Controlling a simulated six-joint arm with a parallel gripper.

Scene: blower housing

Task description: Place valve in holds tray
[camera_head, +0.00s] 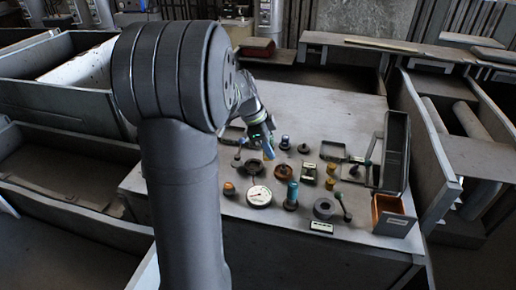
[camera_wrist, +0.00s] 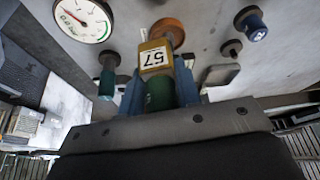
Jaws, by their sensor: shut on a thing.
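My gripper (camera_wrist: 160,92) is shut, its blue fingers on either side of a green cylindrical part with a yellow-olive block marked 57 (camera_wrist: 157,58). This held thing looks like the valve. In the head view my gripper (camera_head: 268,147) hangs over the back left part of the grouped parts; the held thing is mostly hidden there. A shallow dark tray (camera_head: 333,151) lies at the back right of the parts, and another (camera_head: 232,134) lies partly behind my arm. I cannot tell which one is the holds tray.
A white dial gauge (camera_head: 258,196), a teal cylinder (camera_head: 291,196), an orange-brown wheel (camera_head: 284,172) and a grey ring (camera_head: 323,208) stand on the table. An orange bin (camera_head: 390,214) and an upright grey case (camera_head: 395,150) are at the right. The table's back is clear.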

